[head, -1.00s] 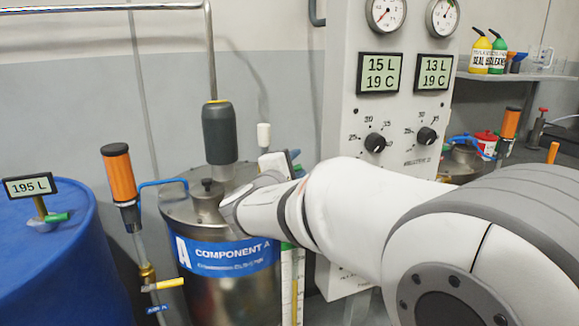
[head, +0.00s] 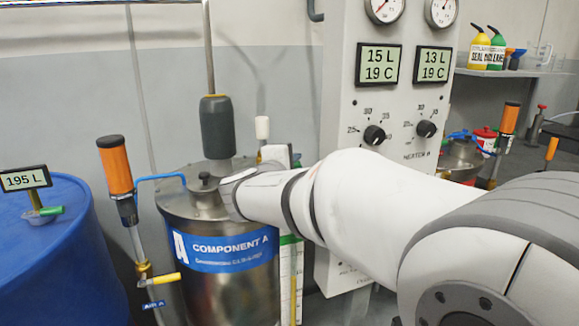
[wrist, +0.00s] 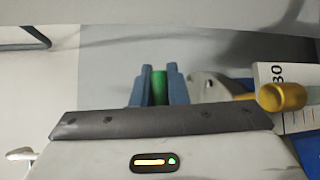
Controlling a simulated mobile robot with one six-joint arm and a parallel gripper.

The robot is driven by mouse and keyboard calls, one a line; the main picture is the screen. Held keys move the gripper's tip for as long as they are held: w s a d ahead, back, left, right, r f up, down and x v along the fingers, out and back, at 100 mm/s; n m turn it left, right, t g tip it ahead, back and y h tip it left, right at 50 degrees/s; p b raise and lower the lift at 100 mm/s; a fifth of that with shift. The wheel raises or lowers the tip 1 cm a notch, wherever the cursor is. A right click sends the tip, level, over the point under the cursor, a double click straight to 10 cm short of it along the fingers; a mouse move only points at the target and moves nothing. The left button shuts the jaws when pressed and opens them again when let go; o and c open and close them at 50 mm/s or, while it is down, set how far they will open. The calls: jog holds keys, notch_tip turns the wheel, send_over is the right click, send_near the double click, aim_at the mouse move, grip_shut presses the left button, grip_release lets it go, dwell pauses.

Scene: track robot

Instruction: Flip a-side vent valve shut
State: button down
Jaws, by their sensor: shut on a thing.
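In the wrist view my gripper (wrist: 158,72) has its two blue fingers closed on a small green handle (wrist: 159,90). It seems to be a vent valve lever, but the valve body is hidden. In the head view the steel tank labelled COMPONENT A (head: 222,284) stands left of centre. My arm reaches over to the right side of its lid, and my gripper is hidden there behind the arm. Whether the valve stands open or shut cannot be told.
A yellow-ended part (wrist: 283,97) and a white scale (wrist: 270,75) are close right of my gripper. A blue drum (head: 55,265) stands left of the tank, with an orange-handled fitting (head: 116,165) between. The grey heater panel (head: 342,85) rises behind my arm.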

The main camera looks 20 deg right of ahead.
jog(key=shift+f, duration=0.15)
jog(key=c, duration=1.4)
grip_release()
jog(key=shift+c, duration=0.2)
jog(key=shift+a, duration=0.1)
jog(key=v, duration=0.7)
jog(key=shift+s+a, duration=0.15)
jog(key=shift+s, duration=0.2)
